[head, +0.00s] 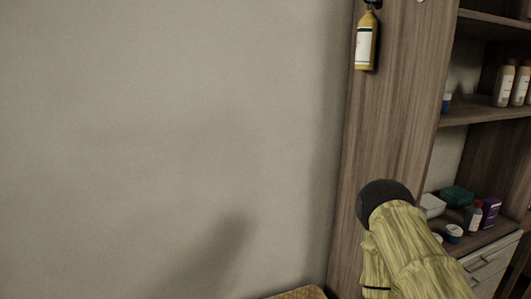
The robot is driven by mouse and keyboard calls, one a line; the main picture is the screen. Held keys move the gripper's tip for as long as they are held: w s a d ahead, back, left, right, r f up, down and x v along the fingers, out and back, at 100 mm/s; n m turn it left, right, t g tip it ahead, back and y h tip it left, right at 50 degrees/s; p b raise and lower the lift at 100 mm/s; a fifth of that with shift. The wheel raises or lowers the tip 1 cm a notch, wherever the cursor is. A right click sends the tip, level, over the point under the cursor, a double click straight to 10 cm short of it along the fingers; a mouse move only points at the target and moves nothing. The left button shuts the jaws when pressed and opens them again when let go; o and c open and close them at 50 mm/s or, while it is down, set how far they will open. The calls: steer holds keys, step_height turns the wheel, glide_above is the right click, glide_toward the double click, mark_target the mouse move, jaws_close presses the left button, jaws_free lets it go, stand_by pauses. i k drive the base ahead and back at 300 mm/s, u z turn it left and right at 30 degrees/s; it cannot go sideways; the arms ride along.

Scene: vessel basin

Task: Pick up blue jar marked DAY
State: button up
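A small round jar (454,235), dark blue with a pale lid, stands on the lower shelf at the right. Any marking on it is too small to read. Another small blue item (447,103) with a pale top is partly hidden at the left end of the shelf above. I cannot tell which of them is marked DAY. My yellow-green arm with a dark round joint rises at the lower right, in front of the cabinet, and hides part of the lower shelf. My gripper is not in view.
The wooden cabinet holds a teal container (457,196), a white container (432,206), a purple box (490,212) and a red-and-white bottle (473,217). Pale bottles (504,84) stand above. A yellow bottle (366,42) hangs on the cabinet side. A drawer (490,262) is below. Bare wall fills the left.

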mark_target(453, 233)
steer(key=z, duration=2.5)
steer(key=i, duration=1.8)
steer(key=u, duration=2.9)
